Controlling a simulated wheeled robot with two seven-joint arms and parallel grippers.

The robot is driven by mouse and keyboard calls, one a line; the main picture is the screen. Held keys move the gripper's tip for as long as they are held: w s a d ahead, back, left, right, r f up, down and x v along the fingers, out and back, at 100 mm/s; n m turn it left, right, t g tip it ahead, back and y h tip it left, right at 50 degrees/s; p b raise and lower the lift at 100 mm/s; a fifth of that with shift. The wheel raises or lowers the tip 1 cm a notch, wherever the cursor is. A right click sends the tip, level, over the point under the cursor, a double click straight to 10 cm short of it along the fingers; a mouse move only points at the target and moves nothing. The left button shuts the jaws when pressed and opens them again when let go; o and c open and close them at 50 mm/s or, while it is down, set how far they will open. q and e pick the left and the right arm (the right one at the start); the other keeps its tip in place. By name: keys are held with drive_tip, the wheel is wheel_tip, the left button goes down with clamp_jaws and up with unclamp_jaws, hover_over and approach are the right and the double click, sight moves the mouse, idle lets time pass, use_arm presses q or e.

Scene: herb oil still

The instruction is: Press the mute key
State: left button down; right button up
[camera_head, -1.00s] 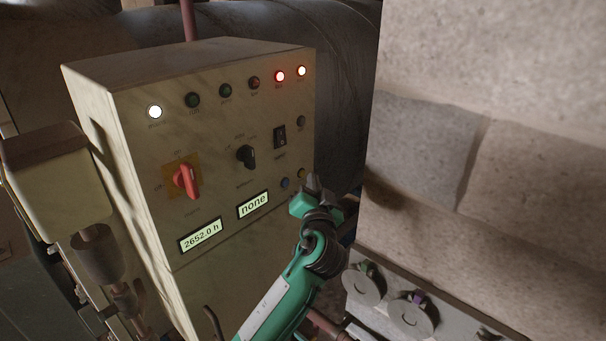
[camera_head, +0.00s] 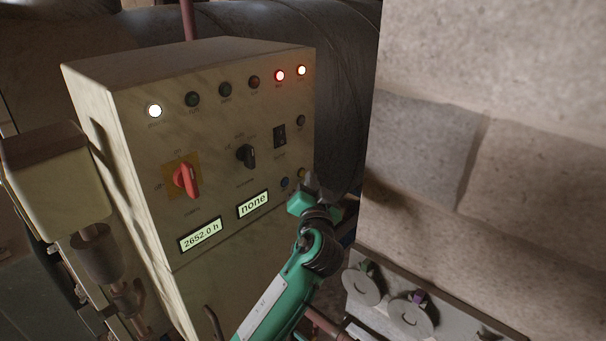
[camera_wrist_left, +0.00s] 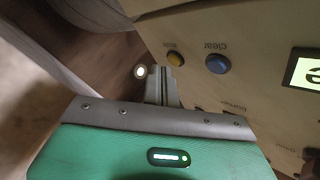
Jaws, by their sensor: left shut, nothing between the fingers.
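The grey-beige control cabinet (camera_head: 215,150) has a small yellow key (camera_head: 302,172) low on the right of its front, beside a blue key (camera_head: 285,183). In the left wrist view the yellow key (camera_wrist_left: 175,59) has a short label, too small to read surely; the blue key (camera_wrist_left: 217,64) is labelled "clear" upside down. My left gripper (camera_head: 310,182) is shut and empty, just below and right of the yellow key. In the left wrist view its fingertips (camera_wrist_left: 166,76) are close by the yellow key; I cannot tell whether they touch. My right gripper is out of view.
The cabinet also carries a red rotary switch (camera_head: 185,180), a black selector (camera_head: 246,156), two displays, and a row of lamps, some lit. A stone wall (camera_head: 490,130) stands close on the right. Valve discs (camera_head: 410,318) sit low right.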

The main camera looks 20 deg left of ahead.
use_arm(q)
drive_tip(key=shift+w+a, duration=0.2)
drive_tip(key=shift+a, duration=0.3)
idle(0.7)
drive_tip(key=shift+d, duration=0.1)
drive_tip(key=shift+s+d+b, duration=0.3)
drive_tip(key=shift+d+b, duration=0.05)
drive_tip(key=shift+d, duration=0.35)
drive_tip(key=shift+s+d+b, duration=0.25)
drive_tip(key=shift+s+d, duration=0.05)
drive_tip(key=shift+d, duration=0.45)
drive_tip(key=shift+s+d+b, duration=0.25)
drive_tip(key=shift+d, duration=0.55)
drive_tip(key=shift+s+d+b, duration=0.25)
drive_tip(key=shift+s+d, duration=0.05)
drive_tip(key=shift+d, duration=0.45)
